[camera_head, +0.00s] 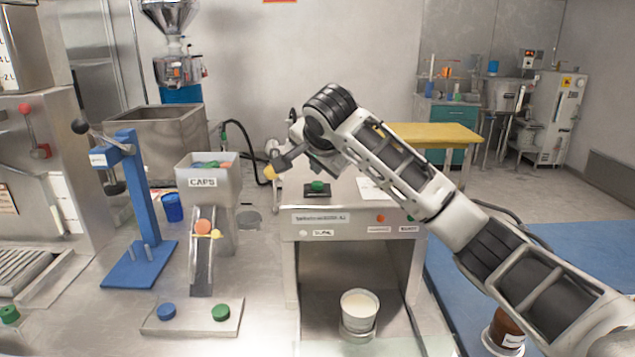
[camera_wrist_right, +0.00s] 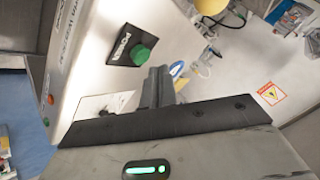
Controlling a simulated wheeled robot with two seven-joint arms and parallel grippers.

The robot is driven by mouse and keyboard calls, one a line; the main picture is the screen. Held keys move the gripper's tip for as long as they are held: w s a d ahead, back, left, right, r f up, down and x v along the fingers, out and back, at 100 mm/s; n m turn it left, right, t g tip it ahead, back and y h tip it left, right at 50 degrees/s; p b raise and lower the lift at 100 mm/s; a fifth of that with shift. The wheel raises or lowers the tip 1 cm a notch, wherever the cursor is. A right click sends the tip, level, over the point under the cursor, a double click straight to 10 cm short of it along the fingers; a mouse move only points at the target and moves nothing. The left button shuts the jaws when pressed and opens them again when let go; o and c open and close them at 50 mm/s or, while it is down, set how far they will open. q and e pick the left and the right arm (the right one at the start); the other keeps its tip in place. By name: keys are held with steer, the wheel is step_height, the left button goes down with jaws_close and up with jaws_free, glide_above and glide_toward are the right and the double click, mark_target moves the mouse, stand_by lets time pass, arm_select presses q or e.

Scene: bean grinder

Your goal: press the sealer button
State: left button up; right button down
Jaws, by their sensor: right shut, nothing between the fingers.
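The sealer (camera_head: 340,218) is a steel, open-fronted box in the middle of the head view. On its top, a green button (camera_head: 317,186) sits on a black plate. The right wrist view shows this green button (camera_wrist_right: 140,54) on a plate marked "POWER". My right gripper (camera_head: 277,163) is shut and empty, reaching in from the right above the sealer's top. In the right wrist view its fingertips (camera_wrist_right: 157,72) appear just beside and below the button; contact cannot be told. A white-topped cup (camera_head: 358,308) stands inside the sealer's opening. My left gripper is out of view.
A caps dispenser (camera_head: 208,178) and a blue stand (camera_head: 128,215) are left of the sealer. A brown jar (camera_head: 507,328) is at the lower right.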

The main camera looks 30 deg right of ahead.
mark_target(318, 185)
steer(key=shift+f, duration=0.1)
stand_by(0.4)
steer(key=shift+f, duration=0.35)
steer(key=shift+f, duration=0.5)
stand_by(0.6)
steer(key=shift+r+p, duration=0.8)
steer(key=shift+r, duration=0.15)
step_height(318, 185, up, 6)
stand_by(0.5)
